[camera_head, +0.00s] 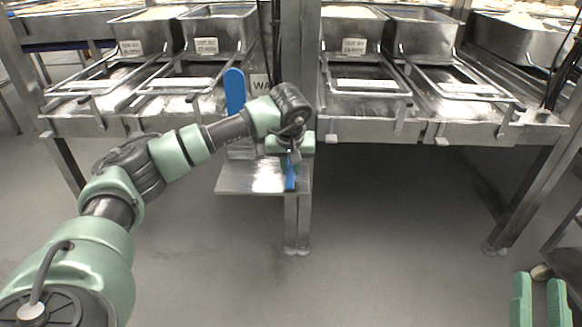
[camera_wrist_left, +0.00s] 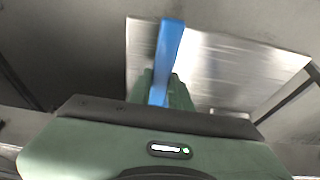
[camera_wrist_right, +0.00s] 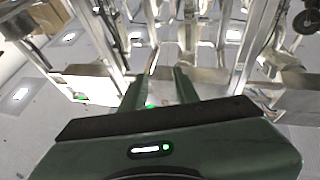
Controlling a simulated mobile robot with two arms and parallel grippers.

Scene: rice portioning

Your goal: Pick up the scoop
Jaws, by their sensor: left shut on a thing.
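My left gripper (camera_head: 290,150) is shut on a blue scoop (camera_head: 291,174), just in front of the bench's middle leg. The scoop's blue handle hangs down over a small metal shelf (camera_head: 240,180). In the left wrist view the blue handle (camera_wrist_left: 168,45) stands between the green fingers (camera_wrist_left: 163,92). The scoop's other end is hidden by my wrist. I cannot tell whether the scoop touches the shelf. My right gripper (camera_head: 540,292) is open and empty at the lower right, and its spread fingers also show in the right wrist view (camera_wrist_right: 158,90).
A blue paddle-shaped thing (camera_head: 234,92) stands upright behind my left forearm. Metal bins (camera_head: 420,38) and trays (camera_head: 365,85) with labels line the bench above. The bench legs (camera_head: 298,220) stand below. The grey floor (camera_head: 390,230) in front is clear.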

